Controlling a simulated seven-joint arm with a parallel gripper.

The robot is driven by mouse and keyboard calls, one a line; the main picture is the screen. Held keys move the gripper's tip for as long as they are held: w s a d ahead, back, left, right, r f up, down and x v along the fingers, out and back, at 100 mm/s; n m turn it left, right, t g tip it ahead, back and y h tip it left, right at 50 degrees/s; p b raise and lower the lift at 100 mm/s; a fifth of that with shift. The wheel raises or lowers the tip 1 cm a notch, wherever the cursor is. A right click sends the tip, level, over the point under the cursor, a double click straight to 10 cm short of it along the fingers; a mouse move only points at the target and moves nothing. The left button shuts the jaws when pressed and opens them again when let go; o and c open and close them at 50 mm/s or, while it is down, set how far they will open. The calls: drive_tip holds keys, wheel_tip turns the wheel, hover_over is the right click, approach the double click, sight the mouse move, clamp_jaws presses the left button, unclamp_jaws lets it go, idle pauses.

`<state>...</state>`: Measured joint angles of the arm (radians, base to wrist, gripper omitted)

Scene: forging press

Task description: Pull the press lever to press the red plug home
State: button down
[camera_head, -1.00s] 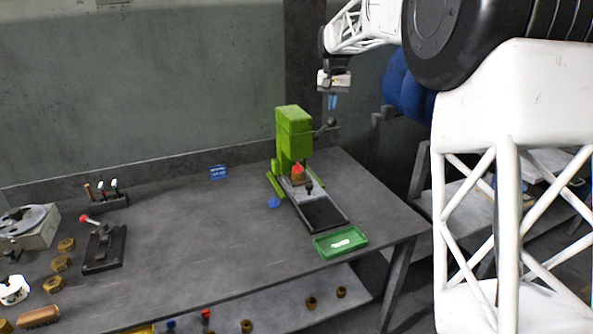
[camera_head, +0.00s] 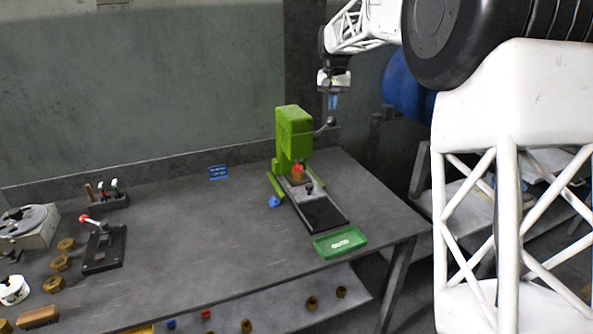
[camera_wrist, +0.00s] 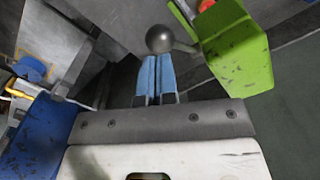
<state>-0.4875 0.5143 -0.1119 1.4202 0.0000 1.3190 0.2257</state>
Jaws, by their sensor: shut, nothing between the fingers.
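The green press (camera_head: 294,132) stands upright at the back right of the bench. Its lever (camera_head: 327,124) sticks out to the right and ends in a grey ball. The red plug (camera_head: 297,168) sits under the press head on a brass-coloured block (camera_head: 298,177). My gripper (camera_head: 333,103) is above the lever ball in the head view, blue fingers pointing down. In the wrist view, the two blue fingers (camera_wrist: 155,75) are side by side and shut, their tips by the lever ball (camera_wrist: 160,39). I cannot tell whether they touch it. The green press head (camera_wrist: 235,50) is at right.
A green tray (camera_head: 340,242) lies in front of the press, with a blue piece (camera_head: 274,202) to its left. A red-knobbed lever fixture (camera_head: 103,247) and several brass nuts are at left. The bench middle is clear.

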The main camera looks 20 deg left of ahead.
sight(334, 119)
drive_tip(key=shift+f, duration=0.25)
idle(0.3)
drive_tip(key=shift+f, duration=1.2)
drive_tip(key=shift+s+d+f, duration=0.1)
drive_tip(key=shift+d+f, duration=0.05)
drive_tip(key=shift+s+d+f, duration=0.2)
drive_tip(key=shift+s+f, duration=0.05)
drive_tip(key=shift+f, duration=0.25)
